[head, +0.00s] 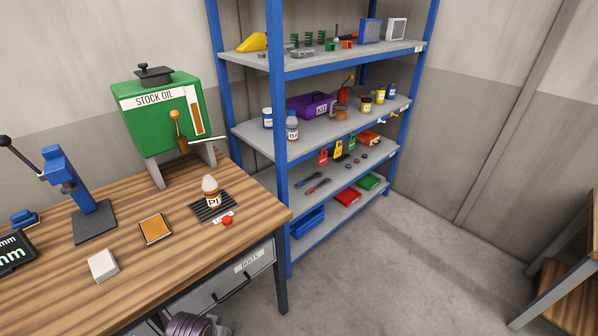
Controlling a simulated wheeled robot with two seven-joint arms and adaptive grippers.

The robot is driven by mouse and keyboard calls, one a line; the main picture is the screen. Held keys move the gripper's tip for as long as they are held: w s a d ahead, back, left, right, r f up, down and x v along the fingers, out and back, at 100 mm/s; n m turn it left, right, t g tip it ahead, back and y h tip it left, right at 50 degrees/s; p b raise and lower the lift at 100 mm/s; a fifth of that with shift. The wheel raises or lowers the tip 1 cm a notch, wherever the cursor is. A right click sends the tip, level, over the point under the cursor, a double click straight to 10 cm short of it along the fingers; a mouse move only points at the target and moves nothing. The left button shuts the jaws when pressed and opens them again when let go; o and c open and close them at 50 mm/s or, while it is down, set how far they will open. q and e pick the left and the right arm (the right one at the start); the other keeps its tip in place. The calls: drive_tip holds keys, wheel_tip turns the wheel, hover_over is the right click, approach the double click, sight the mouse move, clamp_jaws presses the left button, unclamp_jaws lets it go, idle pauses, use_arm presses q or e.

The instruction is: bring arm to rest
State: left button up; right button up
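Neither of my grippers shows clearly in the head view. A dark, ringed rounded part pokes in at the bottom edge, in front of the drawer; I cannot tell whether it belongs to my arm. No fingertips are visible. The wooden workbench (120,262) fills the lower left. On it, a small bottle with a brown label and pale top (212,192) stands upright on a dark grated tray (228,207). A red knob or cap (227,220) lies at the tray's front. A green stock oil tank (163,122) stands on legs at the back of the bench.
The bench also holds a blue press (68,180), an orange-brown pad (155,229), a white block (103,265) and a dark display (12,252). A blue-framed shelf (278,130) holds bottles, tools and boxes. The floor (420,270) at right is clear, with a wooden stand (570,275) beyond.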

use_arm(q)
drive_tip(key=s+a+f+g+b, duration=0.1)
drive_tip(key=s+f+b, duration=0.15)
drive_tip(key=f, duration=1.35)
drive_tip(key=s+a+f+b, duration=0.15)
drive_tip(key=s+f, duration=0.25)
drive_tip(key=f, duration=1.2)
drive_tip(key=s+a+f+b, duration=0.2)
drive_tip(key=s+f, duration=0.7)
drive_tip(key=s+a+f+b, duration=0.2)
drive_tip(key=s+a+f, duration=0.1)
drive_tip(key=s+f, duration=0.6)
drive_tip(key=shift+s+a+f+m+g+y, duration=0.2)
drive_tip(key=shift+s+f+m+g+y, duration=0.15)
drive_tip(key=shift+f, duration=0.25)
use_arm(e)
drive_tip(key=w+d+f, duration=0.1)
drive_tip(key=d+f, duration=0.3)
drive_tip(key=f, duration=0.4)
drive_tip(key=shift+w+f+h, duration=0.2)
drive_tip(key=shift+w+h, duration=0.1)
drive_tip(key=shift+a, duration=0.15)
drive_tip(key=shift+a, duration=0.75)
